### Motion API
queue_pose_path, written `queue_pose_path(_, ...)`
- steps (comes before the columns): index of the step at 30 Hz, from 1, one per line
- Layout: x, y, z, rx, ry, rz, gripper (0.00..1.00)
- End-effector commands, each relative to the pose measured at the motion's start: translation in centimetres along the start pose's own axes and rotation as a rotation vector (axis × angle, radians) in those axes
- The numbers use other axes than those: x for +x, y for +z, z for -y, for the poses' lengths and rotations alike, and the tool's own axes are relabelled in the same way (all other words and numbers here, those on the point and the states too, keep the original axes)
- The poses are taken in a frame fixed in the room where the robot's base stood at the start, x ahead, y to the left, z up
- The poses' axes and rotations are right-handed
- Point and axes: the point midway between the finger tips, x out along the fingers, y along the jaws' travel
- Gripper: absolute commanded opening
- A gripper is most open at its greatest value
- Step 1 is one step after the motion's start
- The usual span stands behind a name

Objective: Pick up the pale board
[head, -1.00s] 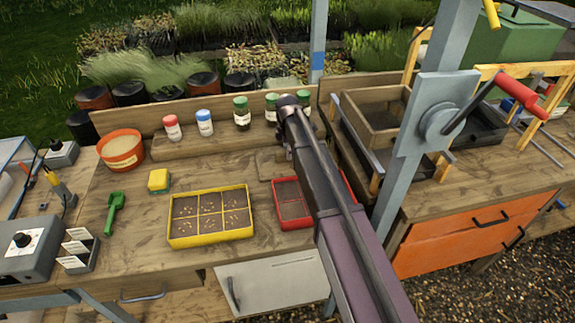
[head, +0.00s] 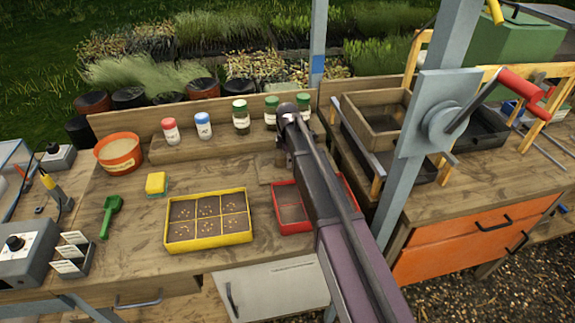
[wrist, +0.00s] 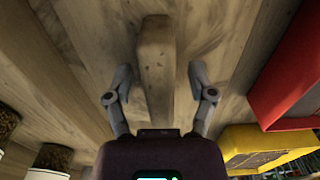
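The pale board (wrist: 155,65) is a short wooden block lying on the wooden bench top in the wrist view. Its long side runs up and down that picture. My gripper (wrist: 160,72) is open, with one finger on each side of the board and a gap on both sides. Neither finger touches it; I cannot tell how high the fingertips are above the bench. In the head view a part of the board (head: 266,168) shows left of my arm, which hides the rest and my fingers.
A red tray (head: 290,222) and a yellow seed tray (head: 207,243) stand close in front. Several jars, including a white one with a blue lid (head: 203,129), stand on a raised shelf behind. A wooden box (head: 375,118) is at the right. Bench between the green scoop (head: 110,216) and yellow tray is clear.

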Motion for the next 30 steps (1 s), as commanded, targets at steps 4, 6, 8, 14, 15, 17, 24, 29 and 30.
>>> queue_pose_path(4,0.0,0.0,0.0,0.0,0.0,0.0,0.3)
queue_pose_path(6,0.0,0.0,0.0,0.0,0.0,0.0,0.09)
queue_pose_path(8,0.0,0.0,0.0,0.0,0.0,0.0,0.0)
queue_pose_path(14,0.0,0.0,0.0,0.0,0.0,0.0,0.0)
queue_pose_path(15,0.0,0.0,0.0,0.0,0.0,0.0,0.0)
queue_pose_path(17,0.0,0.0,0.0,0.0,0.0,0.0,0.0)
queue_pose_path(24,-0.5,-0.1,0.0,-0.001,0.0,0.0,0.0)
queue_pose_path(29,-1.4,-0.1,0.0,-0.001,0.0,0.0,0.0)
queue_pose_path(30,-1.7,-0.1,0.0,-0.001,0.0,0.0,0.0)
